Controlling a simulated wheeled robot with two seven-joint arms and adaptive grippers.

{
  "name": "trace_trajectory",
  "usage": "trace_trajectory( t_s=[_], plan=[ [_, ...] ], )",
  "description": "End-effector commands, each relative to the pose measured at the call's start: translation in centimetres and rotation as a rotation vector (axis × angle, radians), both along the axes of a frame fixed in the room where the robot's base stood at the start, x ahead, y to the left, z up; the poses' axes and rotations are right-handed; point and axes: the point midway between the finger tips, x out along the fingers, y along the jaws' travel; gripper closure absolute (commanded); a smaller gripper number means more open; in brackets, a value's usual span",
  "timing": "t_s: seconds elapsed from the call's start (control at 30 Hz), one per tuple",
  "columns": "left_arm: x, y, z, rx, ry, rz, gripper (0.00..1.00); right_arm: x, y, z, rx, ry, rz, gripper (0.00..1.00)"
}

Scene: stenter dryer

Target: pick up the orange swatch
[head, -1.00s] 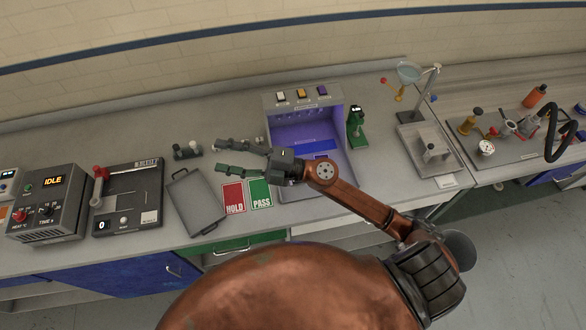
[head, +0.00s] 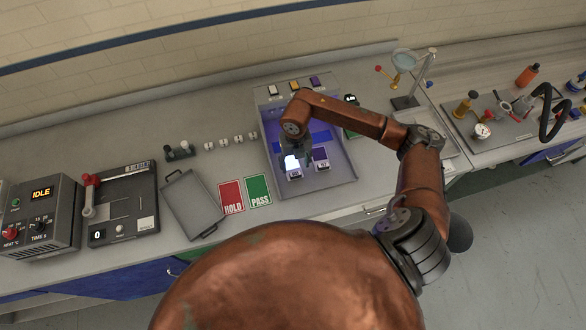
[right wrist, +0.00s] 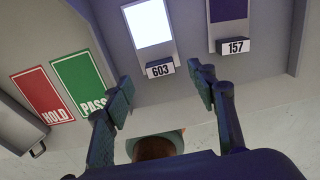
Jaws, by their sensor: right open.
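An orange patch (head: 294,87) shows on the top ledge of the light booth (head: 345,176), between a white patch (head: 273,90) and a purple patch (head: 315,81). No other orange swatch shows inside the booth. On the booth floor are a bright white swatch (head: 292,162) with a 603 tag (right wrist: 160,70) and a dark purple swatch (head: 320,154) with a 157 tag (right wrist: 236,46). My right gripper (right wrist: 165,88) is open and empty over the booth's front, its fingers pointing towards the tagged swatches. My left gripper is not in view.
A red HOLD card (head: 231,196) and a green PASS card (head: 258,190) lie left of the booth, beside a grey tray (head: 197,204). Several small white blocks (head: 223,142) stand behind them.

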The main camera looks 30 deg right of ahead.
Motion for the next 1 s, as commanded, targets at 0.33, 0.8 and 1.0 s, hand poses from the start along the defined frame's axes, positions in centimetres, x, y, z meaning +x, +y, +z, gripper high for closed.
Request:
trace_trajectory(
  t_s=[0.33, 0.8, 1.0],
  plan=[
    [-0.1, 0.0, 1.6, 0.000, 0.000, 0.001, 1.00, 0.0, 0.1, -4.5, 0.004, 0.002, 0.003, 0.48],
    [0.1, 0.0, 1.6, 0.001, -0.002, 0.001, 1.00, 0.1, 0.1, -5.0, 0.003, -0.001, 0.005, 0.60],
    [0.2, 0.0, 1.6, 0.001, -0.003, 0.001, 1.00, 0.1, 0.1, -5.0, 0.003, -0.001, 0.005, 0.73]
  ],
)
